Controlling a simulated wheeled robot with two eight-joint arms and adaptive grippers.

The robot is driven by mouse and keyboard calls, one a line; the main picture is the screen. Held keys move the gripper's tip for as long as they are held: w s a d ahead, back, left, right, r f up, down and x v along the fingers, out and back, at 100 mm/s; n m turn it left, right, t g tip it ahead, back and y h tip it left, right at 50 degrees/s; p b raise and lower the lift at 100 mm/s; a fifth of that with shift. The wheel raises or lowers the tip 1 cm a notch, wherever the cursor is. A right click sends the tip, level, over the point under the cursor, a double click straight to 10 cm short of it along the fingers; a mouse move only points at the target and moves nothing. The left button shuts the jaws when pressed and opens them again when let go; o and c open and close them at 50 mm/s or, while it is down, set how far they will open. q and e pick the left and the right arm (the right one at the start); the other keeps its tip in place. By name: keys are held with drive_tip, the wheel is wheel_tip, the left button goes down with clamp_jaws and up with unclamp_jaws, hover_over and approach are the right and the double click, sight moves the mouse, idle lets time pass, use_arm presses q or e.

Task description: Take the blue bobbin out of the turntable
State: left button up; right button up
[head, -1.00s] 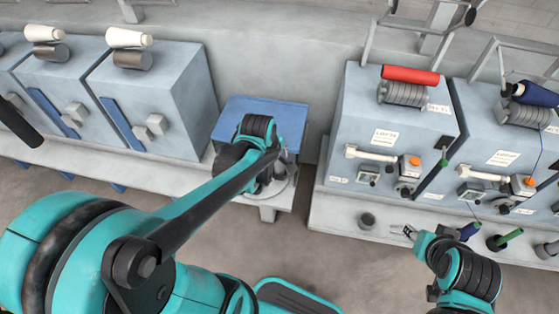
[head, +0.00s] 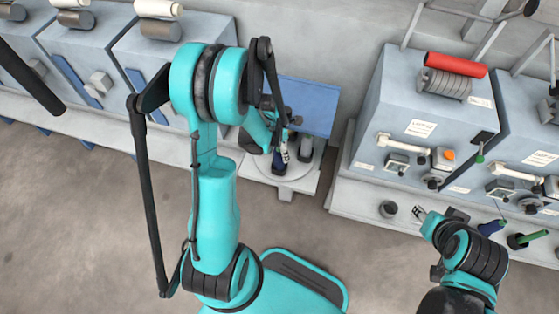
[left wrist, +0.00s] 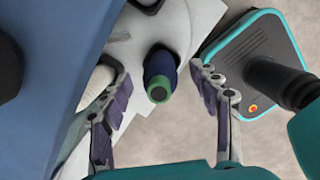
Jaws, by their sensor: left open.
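The blue bobbin (left wrist: 157,68), with a green tube end, stands in the left wrist view between the spread fingers of my left gripper (left wrist: 162,80). The fingers appear apart from it. In the head view my left gripper (head: 284,150) hangs over the white turntable (head: 262,172) and partly hides what stands on it. A pale bobbin (left wrist: 97,85) is beside the left finger in the wrist view. My right gripper (head: 418,212) is at the right, below the spinning frame; its fingers are too small to judge.
A blue panel (head: 308,105) stands behind the turntable. A spinning frame (head: 410,100) with a red roll (head: 455,65) is to the right. Dark blue (head: 491,228) and green (head: 528,238) bobbins sit near its ledge. Floor at the left front is clear.

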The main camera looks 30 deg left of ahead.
use_arm(q)
drive_tip(key=f, duration=0.2)
drive_tip(key=shift+w+f+b, duration=0.2)
drive_tip(key=shift+f+b, duration=0.15)
drive_tip(key=shift+f, duration=0.05)
drive_tip(key=shift+d+r, duration=0.1)
drive_tip(key=shift+c, duration=0.9)
drive_tip(key=c, duration=1.1)
use_arm(e)
drive_tip(key=shift+f, duration=0.65)
use_arm(q)
drive_tip(key=shift+c, duration=0.2)
drive_tip(key=shift+r, duration=0.1)
